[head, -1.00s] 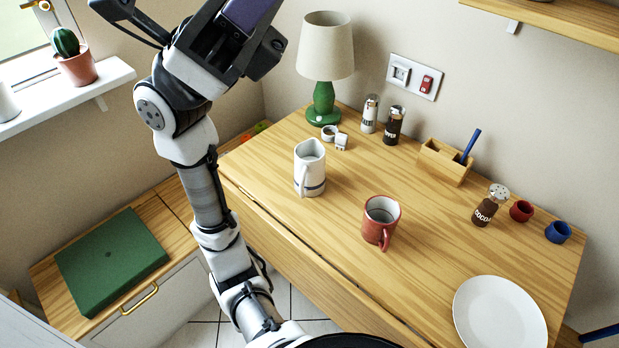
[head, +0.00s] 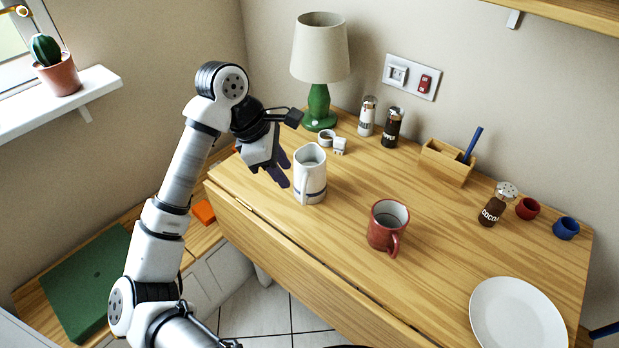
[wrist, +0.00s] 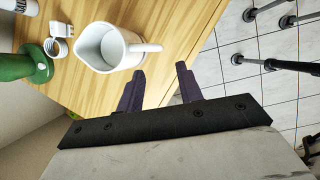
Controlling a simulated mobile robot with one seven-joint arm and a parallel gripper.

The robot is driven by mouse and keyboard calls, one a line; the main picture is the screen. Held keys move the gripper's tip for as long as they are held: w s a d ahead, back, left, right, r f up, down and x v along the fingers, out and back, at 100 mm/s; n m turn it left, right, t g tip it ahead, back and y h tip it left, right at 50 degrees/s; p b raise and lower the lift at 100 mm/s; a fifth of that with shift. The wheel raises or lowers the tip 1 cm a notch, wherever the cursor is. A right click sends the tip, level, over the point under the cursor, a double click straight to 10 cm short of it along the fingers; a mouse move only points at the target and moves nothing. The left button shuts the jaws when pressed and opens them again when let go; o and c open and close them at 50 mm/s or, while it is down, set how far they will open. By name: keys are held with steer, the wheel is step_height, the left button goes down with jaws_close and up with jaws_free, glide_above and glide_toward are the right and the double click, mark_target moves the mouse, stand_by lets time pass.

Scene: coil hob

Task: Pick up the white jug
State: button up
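The white jug (head: 311,176) stands upright on the wooden table, with a dark band near its base. In the wrist view the jug (wrist: 104,50) shows from above, with its handle pointing right, just beyond the fingertips. My gripper (head: 283,171) is at the jug's left side in the head view, pointing down at the table's left end. In the wrist view my gripper (wrist: 161,74) has its two dark purple fingers spread apart, with nothing between them. The jug is outside the fingers; whether a finger touches it I cannot tell.
Salt (head: 367,117) and pepper (head: 392,128) shakers are farther back. The table's front edge is close.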

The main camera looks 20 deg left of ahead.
steer(key=p+x, duration=0.1)
steer(key=x, duration=0.8)
steer(key=shift+d+f, duration=0.1)
jaws_close()
steer(key=shift+w, duration=0.1)
stand_by(1.2)
